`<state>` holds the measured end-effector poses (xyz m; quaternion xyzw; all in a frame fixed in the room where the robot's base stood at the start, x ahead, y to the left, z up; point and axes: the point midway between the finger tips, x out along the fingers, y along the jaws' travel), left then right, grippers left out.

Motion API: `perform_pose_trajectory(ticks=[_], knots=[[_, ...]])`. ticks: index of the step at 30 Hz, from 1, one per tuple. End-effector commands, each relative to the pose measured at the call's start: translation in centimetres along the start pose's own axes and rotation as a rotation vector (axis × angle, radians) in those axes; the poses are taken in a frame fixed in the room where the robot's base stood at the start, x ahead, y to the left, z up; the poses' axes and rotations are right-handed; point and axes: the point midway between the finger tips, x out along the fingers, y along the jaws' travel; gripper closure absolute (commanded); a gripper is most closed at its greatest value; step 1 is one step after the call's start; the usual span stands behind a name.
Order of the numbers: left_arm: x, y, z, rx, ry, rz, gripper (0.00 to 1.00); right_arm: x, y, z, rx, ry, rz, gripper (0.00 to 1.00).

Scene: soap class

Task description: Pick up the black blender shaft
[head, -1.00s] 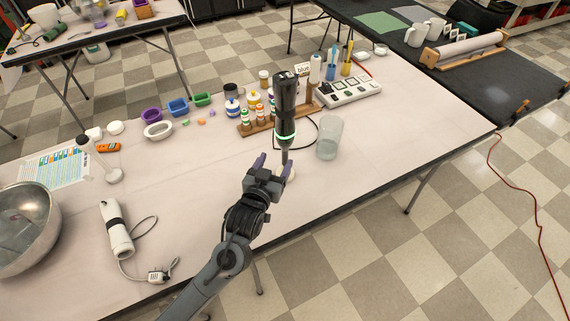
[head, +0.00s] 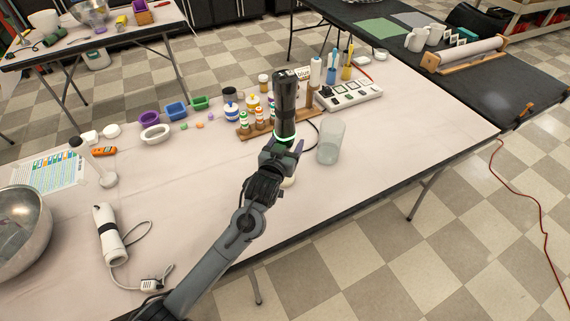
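The black blender shaft (head: 286,104) stands upright near the middle of the long table in the head view. It is a dark cylinder with a glowing green ring near its lower end. A pale round foot (head: 289,182) shows below, partly hidden by my gripper. My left gripper (head: 283,149) is at the shaft's lower part, just below the green ring. Its right finger stands out to the right of the shaft, and the fingers look spread. The left finger is mostly hidden, and I cannot see contact. My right gripper is not in view.
A clear glass beaker (head: 330,142) stands close on the right. A wooden rack (head: 252,131) with small bottles is behind on the left. A white blender body (head: 109,232) with a cord and a metal bowl (head: 20,232) are at left. The front middle of the table is clear.

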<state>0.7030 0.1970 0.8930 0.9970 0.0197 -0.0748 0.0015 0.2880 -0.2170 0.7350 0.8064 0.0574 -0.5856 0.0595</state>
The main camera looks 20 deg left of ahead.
Motion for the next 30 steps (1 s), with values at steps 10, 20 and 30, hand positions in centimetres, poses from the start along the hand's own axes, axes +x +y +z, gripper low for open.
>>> perform_pose_trajectory(ticks=[10, 20, 30], knots=[[0.15, 0.01, -0.06, 0.000, 0.001, 0.000, 0.44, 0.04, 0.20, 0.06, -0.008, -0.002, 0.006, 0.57], [0.13, 0.01, -0.03, 0.000, 0.000, 0.000, 0.94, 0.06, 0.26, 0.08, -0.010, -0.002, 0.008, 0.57], [0.09, 0.00, -0.55, -0.001, 0.007, 0.000, 0.97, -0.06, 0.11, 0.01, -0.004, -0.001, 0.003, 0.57]])
